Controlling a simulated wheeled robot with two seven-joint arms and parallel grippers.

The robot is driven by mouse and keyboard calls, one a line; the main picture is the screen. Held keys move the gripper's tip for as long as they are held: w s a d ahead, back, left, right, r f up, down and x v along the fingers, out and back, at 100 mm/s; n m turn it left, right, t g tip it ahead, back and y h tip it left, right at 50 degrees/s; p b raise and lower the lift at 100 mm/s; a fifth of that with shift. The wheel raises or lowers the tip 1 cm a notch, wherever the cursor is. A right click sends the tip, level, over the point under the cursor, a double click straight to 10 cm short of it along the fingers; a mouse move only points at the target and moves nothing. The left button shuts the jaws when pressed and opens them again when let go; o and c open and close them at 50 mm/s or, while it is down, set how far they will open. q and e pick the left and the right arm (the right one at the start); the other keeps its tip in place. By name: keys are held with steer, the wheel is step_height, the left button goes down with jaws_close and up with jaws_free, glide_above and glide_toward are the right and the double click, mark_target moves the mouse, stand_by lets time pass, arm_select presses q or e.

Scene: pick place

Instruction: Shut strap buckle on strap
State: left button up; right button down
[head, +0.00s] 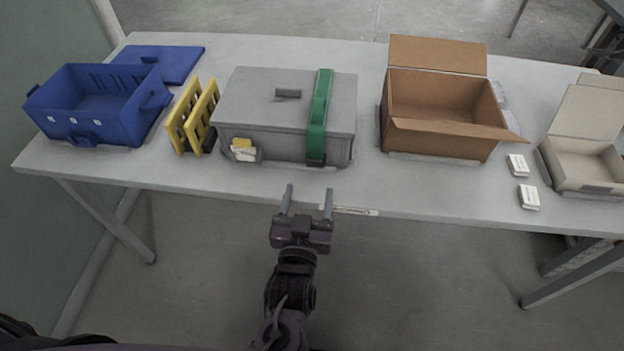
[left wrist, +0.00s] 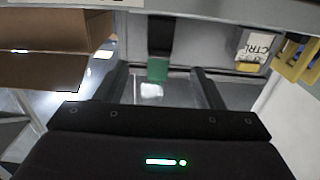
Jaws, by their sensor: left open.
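A green strap (head: 322,90) runs over the right part of the grey lidded case (head: 255,115) and down its front. The strap's lower end on the case front is darker (head: 316,148); whether this is the buckle, and whether it is closed, I cannot tell. My left gripper (head: 308,194) is open and empty, in front of the table edge, pointing at the case and apart from the strap. In the left wrist view a green piece (left wrist: 158,70) and a dark strap part (left wrist: 160,35) show between the open fingers. My right gripper is not in view.
Left of the case stand yellow panels (head: 193,115) and a blue crate (head: 88,108) with a blue lid (head: 160,62). Right are an open cardboard box (head: 440,138), small white boxes (head: 529,197) and a pale open box (head: 570,185). The table front edge lies close.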

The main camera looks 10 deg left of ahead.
mark_target(313, 162)
arm_select(q)
steer(key=w, duration=0.7)
steer(key=shift+w+r+p, duration=0.1)
steer(key=shift+w+p, duration=0.15)
steer(key=shift+p, duration=0.1)
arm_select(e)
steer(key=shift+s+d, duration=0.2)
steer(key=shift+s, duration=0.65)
arm_select(q)
steer(key=c, duration=1)
steer(key=r+g+p, duration=0.1)
steer(key=p, duration=0.2)
steer(key=shift+w, duration=0.15)
steer(key=shift+p, duration=0.5)
steer(key=shift+w+f, duration=0.1)
steer(key=shift+f, duration=0.15)
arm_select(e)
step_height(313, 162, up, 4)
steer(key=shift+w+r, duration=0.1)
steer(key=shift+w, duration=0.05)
